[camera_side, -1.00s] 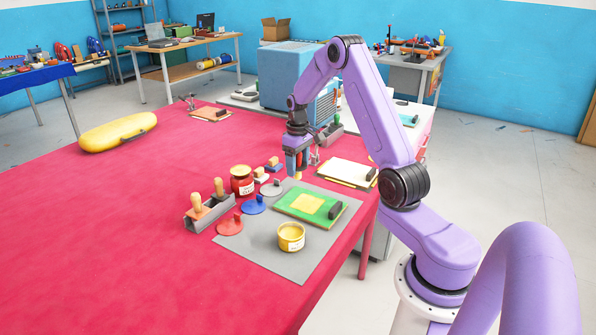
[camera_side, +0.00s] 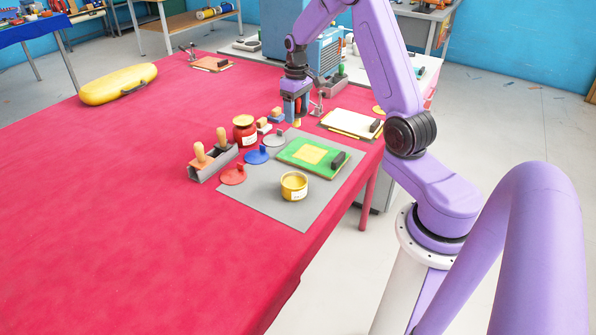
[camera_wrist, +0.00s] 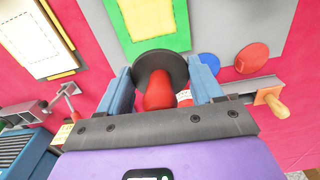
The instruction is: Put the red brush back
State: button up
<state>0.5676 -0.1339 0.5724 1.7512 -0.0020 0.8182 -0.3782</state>
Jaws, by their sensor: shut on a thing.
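My gripper (camera_side: 296,110) is over the red table, beyond the green board. In the wrist view its blue-grey fingers (camera_wrist: 162,88) are shut on the red brush (camera_wrist: 159,92), which has a red handle and a dark round end facing away from the wrist. In the side view the fingers mostly hide it. A grey rack (camera_side: 220,162) on the table holds two wooden-handled tools; part of it shows in the wrist view (camera_wrist: 250,85). A second grey rack (camera_side: 333,84), with a green-handled piece, stands behind my gripper.
A red jar (camera_side: 244,131) stands left of my gripper, a white clipboard (camera_side: 350,122) right.

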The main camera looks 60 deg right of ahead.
jog(key=s+a+r, duration=0.3)
jog(key=s+a, duration=0.4)
jog(key=a, duration=0.1)
jog(key=s+a+r, duration=0.3)
jog(key=s+a, duration=0.4)
jog(key=a, duration=0.1)
jog(key=s+a, duration=0.3)
jog(key=s, duration=0.6)
jog(key=shift+n, duration=0.3)
jog(key=w+d+f, duration=0.1)
jog(key=w+f, duration=0.2)
jog(key=w, duration=0.1)
jog(key=w+d+f, duration=0.1)
jog(key=w+f, duration=0.2)
jog(key=w, duration=0.2)
jog(key=w+d+f, duration=0.1)
jog(key=w+f, duration=0.2)
jog(key=w, duration=0.1)
jog(key=shift+w+d+f, duration=0.1)
jog(key=shift+w+f, duration=0.2)
jog(key=shift+f, duration=0.1)
jog(key=shift+w+f, duration=0.15)
jog(key=shift+f, duration=1.45)
jog(key=shift+f, duration=0.15)
jog(key=o, duration=1.1)
